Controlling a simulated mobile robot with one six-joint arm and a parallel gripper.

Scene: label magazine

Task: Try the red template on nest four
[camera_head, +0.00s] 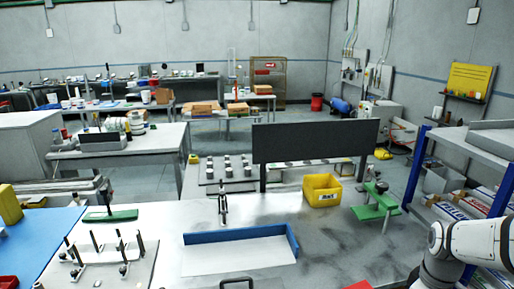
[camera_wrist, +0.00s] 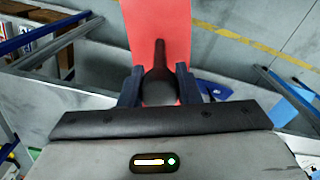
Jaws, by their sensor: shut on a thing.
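In the wrist view my gripper (camera_wrist: 158,82) is shut on the dark round-ended handle of a red template (camera_wrist: 158,25). The flat red plate extends up past the top edge of that view, so its far end is hidden. In the head view a small red piece (camera_head: 358,285) shows at the bottom edge, beside my arm; I cannot tell if it is the template. My gripper is out of the head view. No numbers are readable, so I cannot tell which place is nest four.
A dark upright panel (camera_head: 315,141) stands at the back of the bench, over a row of small dark pieces. A yellow bin (camera_head: 322,190), a green stand (camera_head: 376,207) and a blue-edged white tray (camera_head: 238,256) are on the bench. A blue shelf rack (camera_head: 414,165) stands right.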

